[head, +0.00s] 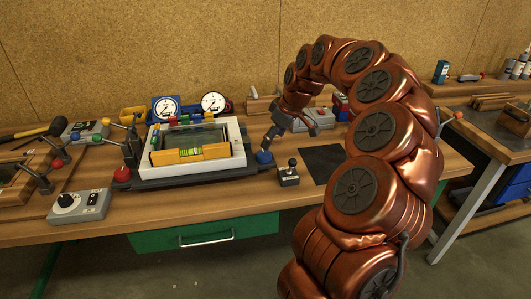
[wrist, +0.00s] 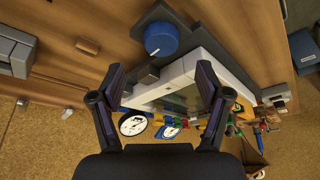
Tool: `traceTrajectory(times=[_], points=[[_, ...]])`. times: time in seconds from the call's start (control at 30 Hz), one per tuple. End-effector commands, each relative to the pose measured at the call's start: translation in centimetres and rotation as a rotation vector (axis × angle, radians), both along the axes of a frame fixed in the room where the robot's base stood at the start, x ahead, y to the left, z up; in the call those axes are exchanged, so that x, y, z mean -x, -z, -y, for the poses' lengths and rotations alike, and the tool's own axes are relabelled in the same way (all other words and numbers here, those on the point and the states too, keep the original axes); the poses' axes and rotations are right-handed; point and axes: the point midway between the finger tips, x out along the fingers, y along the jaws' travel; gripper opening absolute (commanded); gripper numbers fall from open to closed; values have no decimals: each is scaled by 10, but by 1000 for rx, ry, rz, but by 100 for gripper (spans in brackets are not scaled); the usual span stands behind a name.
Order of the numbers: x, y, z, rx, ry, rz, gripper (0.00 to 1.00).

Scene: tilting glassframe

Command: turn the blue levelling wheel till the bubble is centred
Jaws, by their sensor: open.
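The blue levelling wheel (head: 264,156) sits at the right front corner of the dark base under the white glass frame (head: 238,150). In the wrist view the wheel (wrist: 162,40) shows a pale mark on its top. A yellow spirit level (head: 212,151) with a green vial (head: 190,153) lies along the front of the frame; the bubble is too small to place.
A grey control box (head: 80,205) is at the front left. Two dials (head: 166,108) stand behind the frame. A red-knobbed clamp (head: 122,173) is at the frame's left.

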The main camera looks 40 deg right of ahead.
Motion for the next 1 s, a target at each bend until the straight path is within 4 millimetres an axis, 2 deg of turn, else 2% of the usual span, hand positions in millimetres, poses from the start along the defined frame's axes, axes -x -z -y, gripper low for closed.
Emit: traceTrajectory(times=[0.5,0.83,1.0], points=[[-22,60,-11,-3,-1,-6,76],[-24,66,-12,-2,-1,-3,76],[-24,66,-12,-2,-1,-3,59]])
